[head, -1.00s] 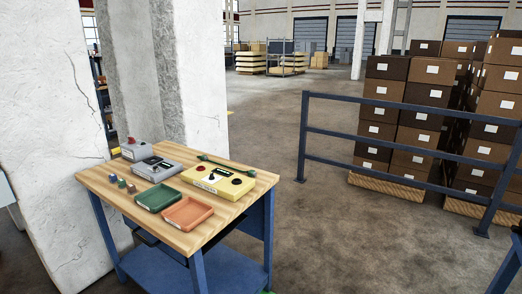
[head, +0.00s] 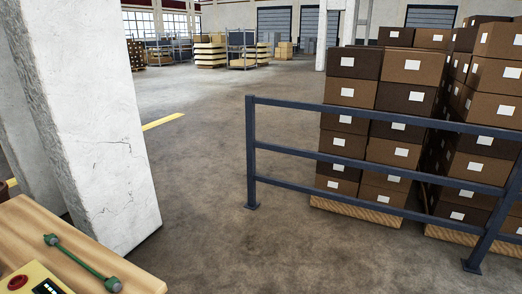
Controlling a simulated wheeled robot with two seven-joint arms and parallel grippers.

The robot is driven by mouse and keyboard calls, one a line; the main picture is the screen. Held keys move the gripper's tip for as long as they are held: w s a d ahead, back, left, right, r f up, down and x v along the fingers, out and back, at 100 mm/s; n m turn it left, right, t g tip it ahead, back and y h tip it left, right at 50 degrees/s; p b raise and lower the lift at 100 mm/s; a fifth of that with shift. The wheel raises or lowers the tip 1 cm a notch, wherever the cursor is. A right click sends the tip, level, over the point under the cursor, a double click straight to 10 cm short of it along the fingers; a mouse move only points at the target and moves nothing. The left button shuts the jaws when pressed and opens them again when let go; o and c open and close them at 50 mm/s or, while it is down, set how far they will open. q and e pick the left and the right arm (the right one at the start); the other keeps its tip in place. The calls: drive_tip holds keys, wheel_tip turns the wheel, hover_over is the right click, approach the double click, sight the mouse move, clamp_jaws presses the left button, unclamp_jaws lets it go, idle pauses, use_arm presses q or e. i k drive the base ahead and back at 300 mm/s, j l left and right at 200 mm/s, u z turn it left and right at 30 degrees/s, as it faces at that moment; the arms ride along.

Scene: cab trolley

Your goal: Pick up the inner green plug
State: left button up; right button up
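A dark green lead (head: 82,264) lies on the wooden table top at the lower left of the head view. It has a green plug at each end: a far-left plug (head: 51,240) and a near-right plug (head: 114,285). I cannot tell which of them is the inner one. Neither of my grippers is in view.
The wooden table (head: 30,220) is cut off at the lower left, with part of a yellow control box (head: 38,276) on it. A white pillar (head: 95,130) stands behind the table. A blue railing (head: 340,162) fronts stacked boxes (head: 400,65) at right. The floor between is clear.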

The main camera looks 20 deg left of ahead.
sight(50, 239)
drive_tip(key=i+u, duration=0.25)
drive_tip(key=i, duration=0.35)
drive_tip(key=i+l+u, duration=0.1)
drive_tip(key=i+u, duration=0.2)
drive_tip(key=i, duration=0.3)
drive_tip(key=i+l+u, duration=0.25)
drive_tip(key=i, duration=0.35)
drive_tip(key=i+j+u, duration=0.2)
drive_tip(key=u, duration=0.25)
drive_tip(key=i+u, duration=0.9)
drive_tip(key=i+l+u, duration=0.1)
drive_tip(key=i+u, duration=0.15)
drive_tip(key=u, duration=0.2)
drive_tip(key=i+u, duration=0.8)
drive_tip(key=i+l+u, duration=0.2)
drive_tip(key=i+u, duration=0.25)
